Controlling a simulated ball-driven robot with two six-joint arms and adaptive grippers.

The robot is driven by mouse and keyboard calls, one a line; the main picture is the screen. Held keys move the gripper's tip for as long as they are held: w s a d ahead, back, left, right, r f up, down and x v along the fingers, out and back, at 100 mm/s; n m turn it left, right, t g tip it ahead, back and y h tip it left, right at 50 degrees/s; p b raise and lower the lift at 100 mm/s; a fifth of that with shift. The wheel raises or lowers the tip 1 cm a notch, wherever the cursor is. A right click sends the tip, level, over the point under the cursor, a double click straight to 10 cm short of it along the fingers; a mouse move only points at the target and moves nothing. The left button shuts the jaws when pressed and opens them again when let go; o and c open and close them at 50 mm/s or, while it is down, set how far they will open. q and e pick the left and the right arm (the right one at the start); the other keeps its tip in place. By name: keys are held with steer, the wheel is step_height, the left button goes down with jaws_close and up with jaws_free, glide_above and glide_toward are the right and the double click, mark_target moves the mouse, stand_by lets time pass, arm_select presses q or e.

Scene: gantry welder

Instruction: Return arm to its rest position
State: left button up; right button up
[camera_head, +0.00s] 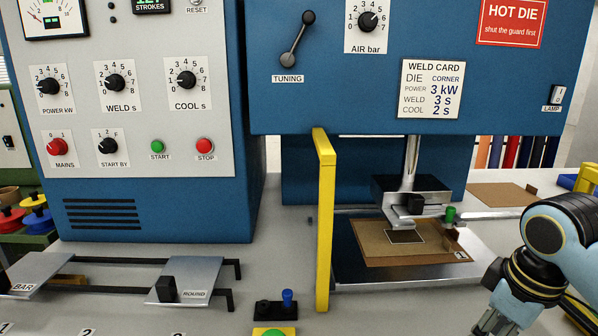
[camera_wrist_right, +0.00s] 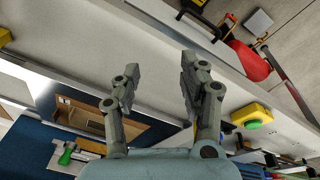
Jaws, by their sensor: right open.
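My right arm (camera_head: 552,238) comes in at the lower right of the head view, in front of the right side of the blue welder. My right gripper (camera_wrist_right: 158,70) is open in the wrist view, with its two fingers apart and nothing between them. In the head view the right gripper is partly cut off by the bottom edge, right of the metal bed plate and apart from the brown board (camera_head: 385,257). My left arm and gripper do not show.
A yellow guard bar (camera_head: 325,220) stands upright left of the bed. The press head (camera_head: 411,190) sits over the board. A green button (camera_wrist_right: 253,124) on a yellow box and a red object (camera_wrist_right: 248,62) show in the wrist view. Pale bench surface lies between.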

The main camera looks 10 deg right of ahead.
steer(key=s+a+r+m+t, duration=0.1)
steer(key=s+a+m, duration=0.15)
steer(key=s, duration=0.55)
steer(key=s+a+r+m+t, duration=0.15)
steer(key=s+a, duration=0.25)
steer(key=s, duration=0.4)
step_height(320, 180, down, 36)
steer(key=s+d+g+b, duration=0.2)
steer(key=d+b, duration=0.1)
steer(key=b, duration=0.6)
steer(key=s+f+b, duration=0.3)
steer(key=s+f, duration=0.6)
steer(key=f, duration=0.3)
steer(key=s+f+g+b, duration=0.1)
steer(key=s+f+b, duration=0.3)
steer(key=s+f, duration=0.5)
step_height(320, 180, down, 3)
steer(key=shift+s+d+f+m+b, duration=0.2)
steer(key=shift+s+d+m+b, duration=0.1)
steer(key=shift+d+m, duration=0.15)
steer(key=shift+g, duration=0.35)
steer(key=shift+c, duration=0.5)
